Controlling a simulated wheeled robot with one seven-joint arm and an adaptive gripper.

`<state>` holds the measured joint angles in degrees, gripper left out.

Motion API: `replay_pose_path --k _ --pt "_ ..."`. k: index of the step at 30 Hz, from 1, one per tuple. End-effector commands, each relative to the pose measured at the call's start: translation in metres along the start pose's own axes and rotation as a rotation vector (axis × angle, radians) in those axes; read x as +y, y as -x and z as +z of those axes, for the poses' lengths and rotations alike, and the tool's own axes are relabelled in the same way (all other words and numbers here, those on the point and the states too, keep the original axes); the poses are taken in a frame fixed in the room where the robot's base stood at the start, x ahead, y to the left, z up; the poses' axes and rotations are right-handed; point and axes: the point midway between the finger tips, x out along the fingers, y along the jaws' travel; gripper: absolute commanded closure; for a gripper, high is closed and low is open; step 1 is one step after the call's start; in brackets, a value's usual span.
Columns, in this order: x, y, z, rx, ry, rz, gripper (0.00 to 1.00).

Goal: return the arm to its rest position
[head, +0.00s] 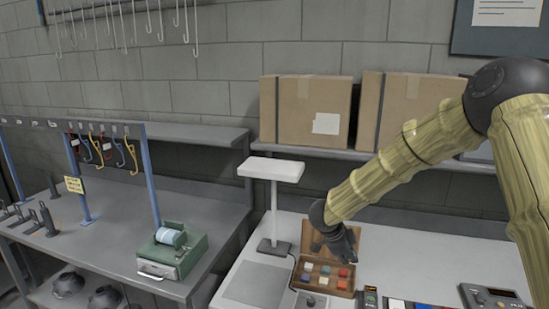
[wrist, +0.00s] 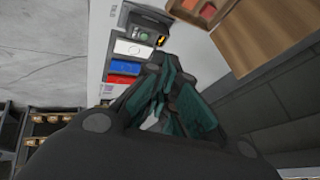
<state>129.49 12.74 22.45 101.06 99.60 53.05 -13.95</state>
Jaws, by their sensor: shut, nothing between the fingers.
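My gripper (head: 340,243) is at the end of my yellowish, wood-patterned arm in the head view. It hangs above the open wooden box (head: 318,246) on the white table and hides part of it. Whether it touches the box cannot be told. In the wrist view my gripper (wrist: 165,95) has its dark, teal-padded fingers closed together with nothing held. My arm is bent, with its elbow high at the right of the head view.
A white lamp (head: 271,170) stands just left of the box. Cardboard boxes (head: 305,112) sit on the shelf behind my arm. A green device (head: 172,252) is on the left grey bench. Coloured items and a meter (head: 490,297) lie at the table's front right.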

Motion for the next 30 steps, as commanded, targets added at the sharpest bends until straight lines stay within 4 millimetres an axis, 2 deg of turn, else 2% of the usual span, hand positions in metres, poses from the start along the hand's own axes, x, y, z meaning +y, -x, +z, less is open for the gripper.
replay_pose_path --k 1,8,11,14,18,21,26,30 --pt "0.008 -0.012 0.003 0.009 0.024 -0.004 1.00" --pt "0.043 -0.058 0.011 0.045 0.159 -0.040 1.00" --pt "0.066 -0.084 0.017 0.060 0.242 -0.059 1.00" --pt "0.099 -0.118 0.024 0.071 0.358 -0.081 1.00" --pt "0.160 -0.170 0.039 0.065 0.566 -0.115 1.00" --pt "0.208 -0.201 0.050 0.038 0.715 -0.134 1.00" --pt "0.289 -0.241 0.066 -0.035 0.945 -0.152 1.00" --pt "0.365 -0.265 0.078 -0.129 1.135 -0.155 1.00"
